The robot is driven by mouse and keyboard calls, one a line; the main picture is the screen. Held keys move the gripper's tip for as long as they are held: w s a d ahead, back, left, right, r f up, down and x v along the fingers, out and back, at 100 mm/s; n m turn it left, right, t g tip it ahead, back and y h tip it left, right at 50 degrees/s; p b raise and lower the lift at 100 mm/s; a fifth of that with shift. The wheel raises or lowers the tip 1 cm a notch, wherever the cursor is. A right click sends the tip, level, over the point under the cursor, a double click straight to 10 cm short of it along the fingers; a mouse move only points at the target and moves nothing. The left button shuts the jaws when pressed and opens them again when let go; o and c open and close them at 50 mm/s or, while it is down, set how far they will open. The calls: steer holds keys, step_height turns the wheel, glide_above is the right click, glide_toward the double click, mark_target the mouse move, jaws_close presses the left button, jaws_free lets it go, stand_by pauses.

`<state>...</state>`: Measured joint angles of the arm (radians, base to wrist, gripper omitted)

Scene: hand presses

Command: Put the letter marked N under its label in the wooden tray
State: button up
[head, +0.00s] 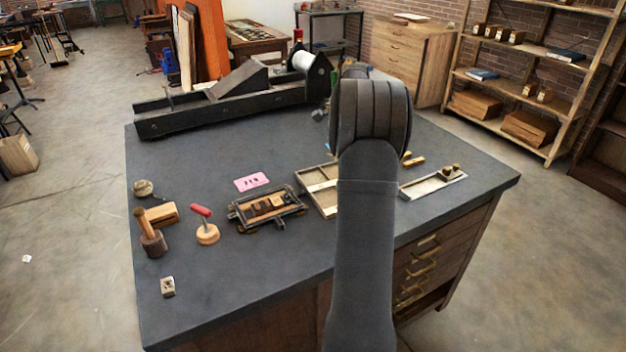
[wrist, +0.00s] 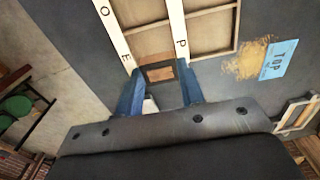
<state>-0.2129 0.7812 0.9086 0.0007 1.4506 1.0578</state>
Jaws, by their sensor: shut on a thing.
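In the wrist view my gripper (wrist: 160,82) has its two blue fingers closed around a small brown block with a dark edge (wrist: 160,72). No letter can be read on the block. The held block is over or near the near end of the wooden tray (wrist: 238,22); whether it touches is unclear. The tray has pale label strips, one with O and E (wrist: 114,30) and one with P (wrist: 180,38). No N label can be read. In the head view the tray (head: 308,180) is partly hidden by my arm, which also hides my gripper.
In the wrist view a blue TOP card (wrist: 279,60) lies beside a tan patch. In the head view, a small block (head: 167,287), mallet (head: 152,240), red-handled tool (head: 205,228), pink card (head: 251,182) and metal frame (head: 240,214) lie left of the tray. The near-left tabletop is mostly clear.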

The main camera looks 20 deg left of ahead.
glide_above(313, 180)
step_height(313, 180, down, 7)
steer(key=shift+d+r, duration=0.1)
steer(key=shift+d, duration=0.05)
steer(key=shift+f, duration=2.1)
steer(key=shift+f, duration=0.15)
steer(key=o, duration=1)
steer(key=shift+c, duration=0.2)
step_height(313, 180, up, 12)
steer(key=shift+r, duration=0.2)
